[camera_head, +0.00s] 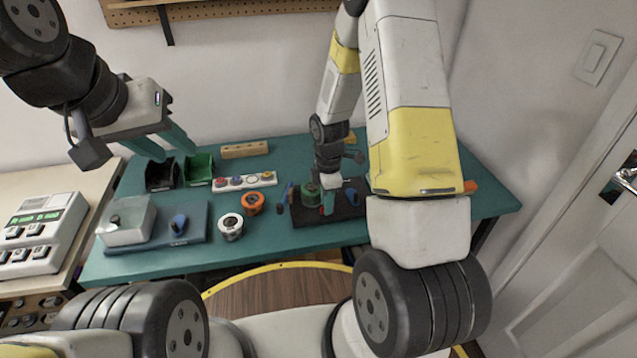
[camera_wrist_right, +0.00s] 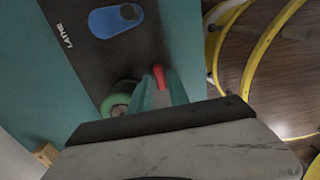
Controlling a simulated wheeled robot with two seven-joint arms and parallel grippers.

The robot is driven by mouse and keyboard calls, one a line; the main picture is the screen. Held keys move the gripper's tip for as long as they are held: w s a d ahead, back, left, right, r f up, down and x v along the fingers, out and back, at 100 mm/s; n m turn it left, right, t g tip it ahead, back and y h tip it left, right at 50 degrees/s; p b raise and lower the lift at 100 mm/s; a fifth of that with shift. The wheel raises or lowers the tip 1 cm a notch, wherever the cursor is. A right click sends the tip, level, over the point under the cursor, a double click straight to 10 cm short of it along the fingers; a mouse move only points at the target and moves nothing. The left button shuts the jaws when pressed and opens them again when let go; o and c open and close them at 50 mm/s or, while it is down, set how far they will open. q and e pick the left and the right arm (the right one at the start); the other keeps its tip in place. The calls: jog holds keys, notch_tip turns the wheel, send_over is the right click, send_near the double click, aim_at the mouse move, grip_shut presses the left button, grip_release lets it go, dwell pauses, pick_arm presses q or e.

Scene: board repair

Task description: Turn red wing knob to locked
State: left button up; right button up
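The red wing knob (camera_wrist_right: 159,77) shows at the edge of the dark board marked LATHE (camera_wrist_right: 90,65) in the right wrist view. It also shows small in the head view (camera_head: 322,210). My right gripper (camera_wrist_right: 160,88) points down at the board, its two teal fingers on either side of the knob with little gap left; it looks shut on it. The fingers hide part of the knob, and its angle is hard to read. In the head view my right gripper (camera_head: 328,203) is over the dark board. My left gripper (camera_head: 167,150) is open and empty, above the table's back left.
A green round part (camera_wrist_right: 118,100) sits close beside the right fingers, and a blue knob (camera_wrist_right: 115,20) is on the same board. Orange (camera_head: 252,203) and white spools (camera_head: 231,227) stand left of it. Black and green bins (camera_head: 198,170) lie below my left gripper.

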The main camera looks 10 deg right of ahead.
jog(key=shift+f, duration=0.5)
grip_shut()
